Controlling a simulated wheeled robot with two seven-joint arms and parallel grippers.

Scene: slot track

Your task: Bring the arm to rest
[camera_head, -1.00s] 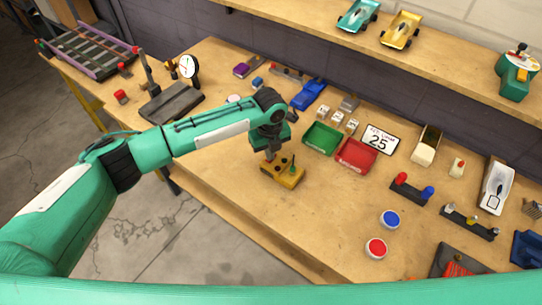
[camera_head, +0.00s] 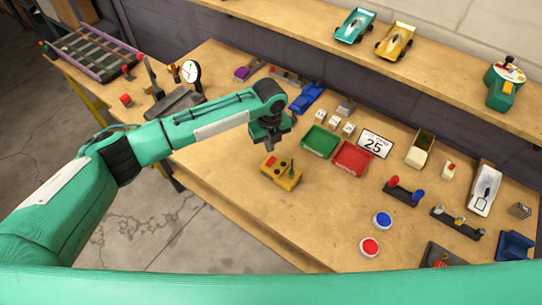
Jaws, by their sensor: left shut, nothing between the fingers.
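My left arm (camera_head: 200,125) is green with dark joints and reaches in from the left over the workbench (camera_head: 225,185). My left gripper (camera_head: 271,146) points down at its end, shut and empty, and hangs above the bench. A gap shows between the gripper and the box. My right gripper is out of view.
A red tray (camera_head: 352,158) and a "25" sign (camera_head: 375,144) stand right of the green tray. A blue button (camera_head: 382,220) and a red button (camera_head: 370,247) are near the front. A dial gauge (camera_head: 191,72) stands at the left. The bench's front left is clear.

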